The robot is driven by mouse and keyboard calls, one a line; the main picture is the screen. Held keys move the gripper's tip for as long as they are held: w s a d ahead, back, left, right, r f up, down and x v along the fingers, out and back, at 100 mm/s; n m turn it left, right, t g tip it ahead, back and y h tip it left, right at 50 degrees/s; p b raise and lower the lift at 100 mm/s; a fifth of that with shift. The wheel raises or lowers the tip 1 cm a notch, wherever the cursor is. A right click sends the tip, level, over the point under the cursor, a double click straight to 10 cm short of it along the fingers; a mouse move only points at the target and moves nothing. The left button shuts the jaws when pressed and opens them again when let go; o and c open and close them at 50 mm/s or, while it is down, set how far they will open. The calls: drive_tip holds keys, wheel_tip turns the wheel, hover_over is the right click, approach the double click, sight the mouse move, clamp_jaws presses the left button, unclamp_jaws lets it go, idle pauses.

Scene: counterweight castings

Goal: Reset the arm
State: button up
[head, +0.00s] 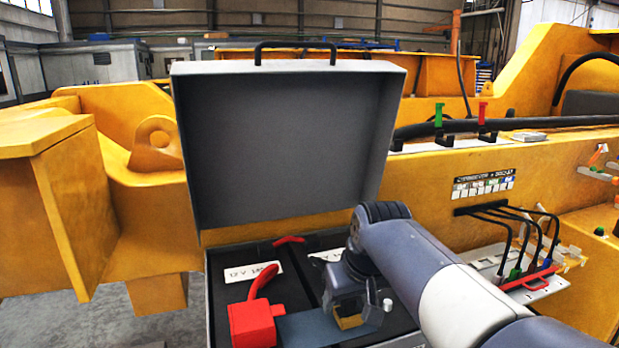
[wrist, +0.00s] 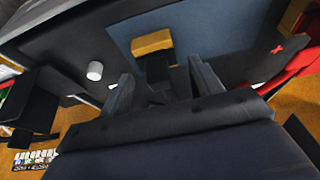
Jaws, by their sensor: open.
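My gripper (head: 350,298) hangs low over the right part of an open grey case (head: 290,140), its arm reaching in from the lower right. In the wrist view my gripper (wrist: 163,76) has its two dark fingers apart. A small yellow-topped dark block (wrist: 152,42) shows just beyond and between the fingertips, on a blue-grey panel (wrist: 195,30). The same yellow part (head: 349,322) shows below the gripper in the head view. I cannot tell whether the fingers touch it.
A red tool (head: 252,322) lies in the case left of the gripper. A white knob (wrist: 95,70) is close by. Behind stands the yellow casting (head: 420,190). Black cables (head: 515,225) and a red-handled tray (head: 530,283) are to the right.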

idle(0.4)
drive_tip(key=shift+f, duration=0.75)
drive_tip(key=v, duration=1.2)
drive_tip(key=x, duration=1.2)
drive_tip(key=shift+f, duration=0.4)
drive_tip(key=r, duration=1)
drive_tip(key=shift+w+d+r, duration=0.2)
drive_tip(key=shift+d+r, duration=0.1)
drive_tip(key=shift+d, duration=0.1)
drive_tip(key=w+d, duration=0.2)
drive_tip(key=d, duration=0.5)
wheel_tip(320, 180, down, 9)
drive_tip(key=shift+w+d, duration=0.15)
drive_tip(key=shift+r, duration=0.1)
